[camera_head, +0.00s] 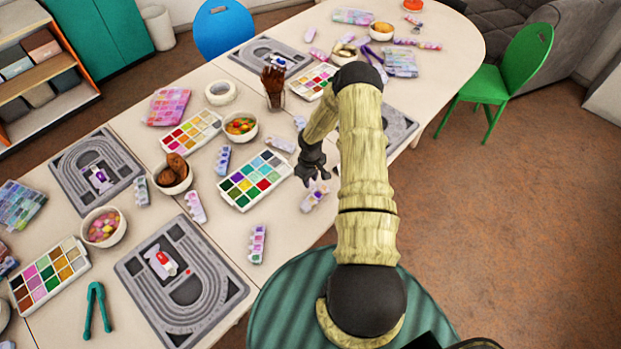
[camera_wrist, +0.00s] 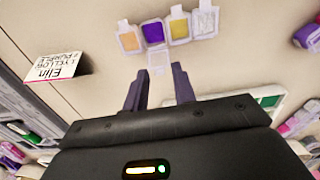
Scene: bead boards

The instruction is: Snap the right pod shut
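My gripper (camera_head: 318,176) hangs over the table near a small pod strip (camera_head: 314,198). In the wrist view my gripper (camera_wrist: 159,70) is open, its two dark fingers apart with nothing between them. The pod strip (camera_wrist: 167,33) lies beyond the fingertips. Its row shows a pale orange pod (camera_wrist: 130,41), a purple pod (camera_wrist: 153,32), a yellowish pod (camera_wrist: 179,29) and a whitish pod (camera_wrist: 204,22) at the right end. A pale square flap (camera_wrist: 160,60) sticks out from the row towards the fingers. Small flaps show along the far side. I cannot tell which lids are shut.
A name card (camera_wrist: 57,67) reading "Elin" stands left of the fingers. A bead palette (camera_head: 251,181) lies left of my gripper. More pod strips (camera_head: 257,243), grey boards (camera_head: 182,283) and bowls (camera_head: 240,126) crowd the table. Some bare tabletop lies around the strip.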

